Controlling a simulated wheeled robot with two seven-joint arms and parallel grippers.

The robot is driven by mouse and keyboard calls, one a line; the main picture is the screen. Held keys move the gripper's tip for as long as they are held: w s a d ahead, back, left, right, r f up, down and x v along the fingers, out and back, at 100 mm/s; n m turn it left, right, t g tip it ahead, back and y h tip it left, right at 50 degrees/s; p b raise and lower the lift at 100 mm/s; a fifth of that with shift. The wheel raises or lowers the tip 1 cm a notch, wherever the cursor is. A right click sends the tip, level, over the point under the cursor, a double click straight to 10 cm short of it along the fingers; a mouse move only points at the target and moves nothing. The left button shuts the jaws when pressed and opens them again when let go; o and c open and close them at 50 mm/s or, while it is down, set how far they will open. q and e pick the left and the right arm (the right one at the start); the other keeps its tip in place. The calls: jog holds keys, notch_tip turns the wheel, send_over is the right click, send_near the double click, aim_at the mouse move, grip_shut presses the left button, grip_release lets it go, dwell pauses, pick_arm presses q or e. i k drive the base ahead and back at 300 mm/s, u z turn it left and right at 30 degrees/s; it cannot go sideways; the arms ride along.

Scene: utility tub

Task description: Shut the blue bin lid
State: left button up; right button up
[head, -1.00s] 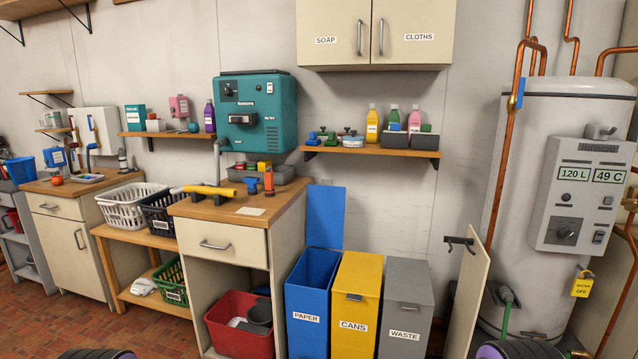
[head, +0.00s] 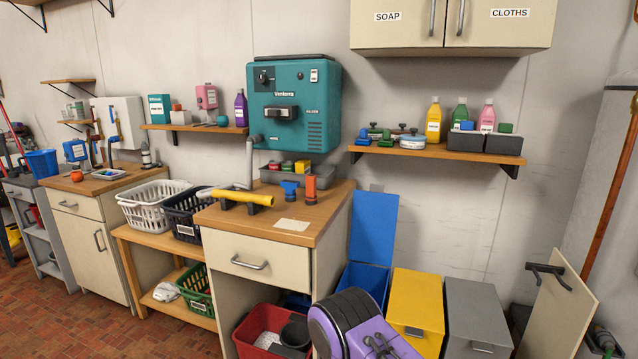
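The blue bin (head: 362,278) stands on the floor right of the wooden-topped counter, its front mostly hidden behind a purple and black part of my own arm. Its blue lid (head: 373,228) is open, standing upright at the back of the bin near the wall. The bin's opening shows just below the lid. Neither of my grippers can be made out; only the arm part shows at the bottom, in front of the bin, and I cannot tell if it touches it.
A yellow bin (head: 416,305) and a grey bin (head: 478,315) stand closed to the right. A wooden shelf (head: 440,151) with bottles hangs above. The counter (head: 325,205) edges the left side. An open cream cabinet door (head: 560,310) stands at far right.

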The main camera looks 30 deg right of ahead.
aim_at(373, 218)
jog(key=u, duration=0.2)
jog(key=i, duration=1.75)
jog(key=z, duration=0.75)
